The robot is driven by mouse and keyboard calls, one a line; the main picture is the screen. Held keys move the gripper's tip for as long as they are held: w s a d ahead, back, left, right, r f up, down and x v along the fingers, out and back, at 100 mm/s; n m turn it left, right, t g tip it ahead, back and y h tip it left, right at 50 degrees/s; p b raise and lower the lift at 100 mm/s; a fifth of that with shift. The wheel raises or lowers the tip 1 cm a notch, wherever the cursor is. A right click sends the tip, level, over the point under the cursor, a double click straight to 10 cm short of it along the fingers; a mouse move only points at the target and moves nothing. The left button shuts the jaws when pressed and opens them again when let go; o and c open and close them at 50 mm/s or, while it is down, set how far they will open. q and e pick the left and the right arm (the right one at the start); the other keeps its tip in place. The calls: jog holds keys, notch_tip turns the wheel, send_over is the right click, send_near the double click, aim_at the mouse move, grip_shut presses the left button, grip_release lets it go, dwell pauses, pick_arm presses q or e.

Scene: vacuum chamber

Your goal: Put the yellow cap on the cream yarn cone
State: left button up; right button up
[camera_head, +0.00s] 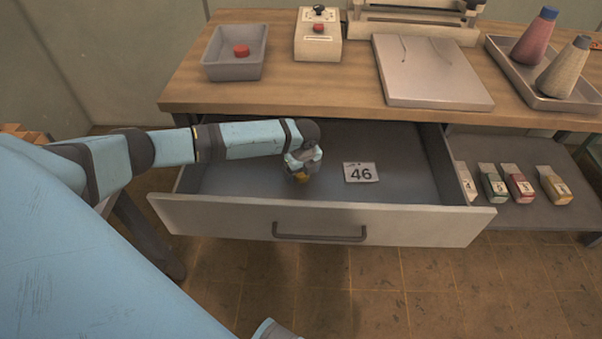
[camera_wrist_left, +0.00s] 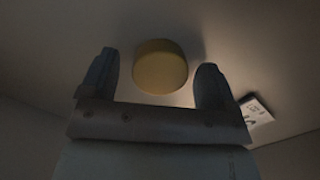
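The yellow cap (camera_wrist_left: 160,68) lies in the open drawer, and in the left wrist view it shows just beyond and between my spread fingers. In the head view only a sliver of the cap (camera_head: 301,177) shows under my left gripper (camera_head: 302,160). My left gripper also shows in the wrist view (camera_wrist_left: 155,80); it is open and reaches down into the drawer (camera_head: 320,218). The cream yarn cone (camera_head: 564,68) stands in the metal tray (camera_head: 532,88) at the right of the tabletop, with a dark tip. My right gripper is not in view.
A card marked 46 (camera_head: 361,173) lies in the drawer beside the gripper. On the table are a grey bin (camera_head: 236,66) with a red cap (camera_head: 241,50), a button box (camera_head: 318,45), a metal plate (camera_head: 431,72) and a red cone (camera_head: 534,38). Several small boxes sit on the lower shelf (camera_head: 520,215).

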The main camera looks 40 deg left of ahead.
pick_arm(q)
jog(key=c, duration=0.9)
jog(key=shift+o, duration=0.2)
notch_tip(320, 180, up, 20)
jog(key=p, duration=0.3)
jog(key=shift+p, duration=0.3)
